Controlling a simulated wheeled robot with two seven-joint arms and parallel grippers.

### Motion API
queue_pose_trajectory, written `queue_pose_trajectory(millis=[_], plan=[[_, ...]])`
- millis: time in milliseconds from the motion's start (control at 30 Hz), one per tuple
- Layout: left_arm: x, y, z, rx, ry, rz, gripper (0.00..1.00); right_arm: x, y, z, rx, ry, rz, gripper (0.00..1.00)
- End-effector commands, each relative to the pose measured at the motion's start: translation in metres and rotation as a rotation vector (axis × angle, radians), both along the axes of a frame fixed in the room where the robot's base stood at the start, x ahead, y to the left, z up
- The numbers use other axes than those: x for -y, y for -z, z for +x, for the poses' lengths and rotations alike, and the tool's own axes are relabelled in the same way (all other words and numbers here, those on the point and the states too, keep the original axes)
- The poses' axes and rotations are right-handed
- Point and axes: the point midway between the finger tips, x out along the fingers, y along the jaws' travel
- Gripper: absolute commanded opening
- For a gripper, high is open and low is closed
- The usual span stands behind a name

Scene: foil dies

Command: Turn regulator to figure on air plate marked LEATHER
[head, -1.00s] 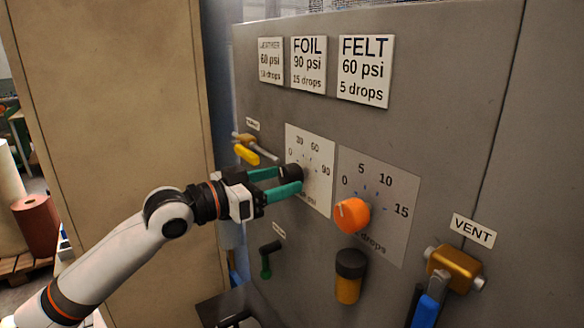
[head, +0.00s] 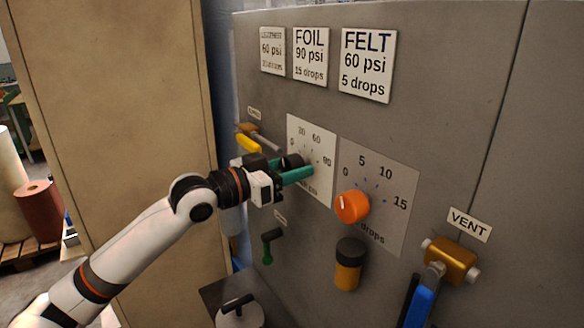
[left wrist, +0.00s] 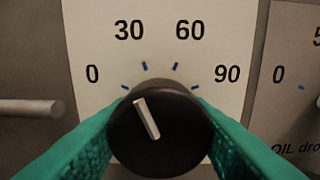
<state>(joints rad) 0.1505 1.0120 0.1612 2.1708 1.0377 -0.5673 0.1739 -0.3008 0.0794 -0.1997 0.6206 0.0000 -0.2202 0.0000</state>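The air plate marked LEATHER (head: 271,50) is at the upper left of the grey panel. It reads 60 psi; its drops figure is too blurred to read. The black regulator knob (head: 292,160) sits on a white dial plate (head: 296,121) marked 0, 30, 60, 90. In the left wrist view, the knob's (left wrist: 175,130) white pointer leans up and left, between the 0 and 30 marks. My left gripper (head: 294,168) has its teal fingers on both sides of the knob, with no gap showing, so it looks shut on it. My right gripper is not in view.
An orange oil-drops knob (head: 352,206) is close on the right. Below are a black and orange cylinder (head: 348,272) and a green lever (head: 267,248). A yellow-handled valve (head: 249,143) is at left. The VENT valve (head: 452,260) with blue lever is at right.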

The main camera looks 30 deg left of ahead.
Motion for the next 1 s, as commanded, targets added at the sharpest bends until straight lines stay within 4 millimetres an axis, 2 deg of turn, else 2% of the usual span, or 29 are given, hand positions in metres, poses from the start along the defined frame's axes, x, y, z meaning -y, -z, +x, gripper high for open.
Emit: queue_pose_trajectory(millis=[367, 1000], plan=[[0.000, 0.001, 0.000, 0.031, 0.000, 0.075, 0.20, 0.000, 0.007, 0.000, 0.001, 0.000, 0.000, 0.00], [-0.001, 0.000, 0.001, 0.222, 0.000, 0.537, 0.20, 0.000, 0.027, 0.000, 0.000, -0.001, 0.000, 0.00]])
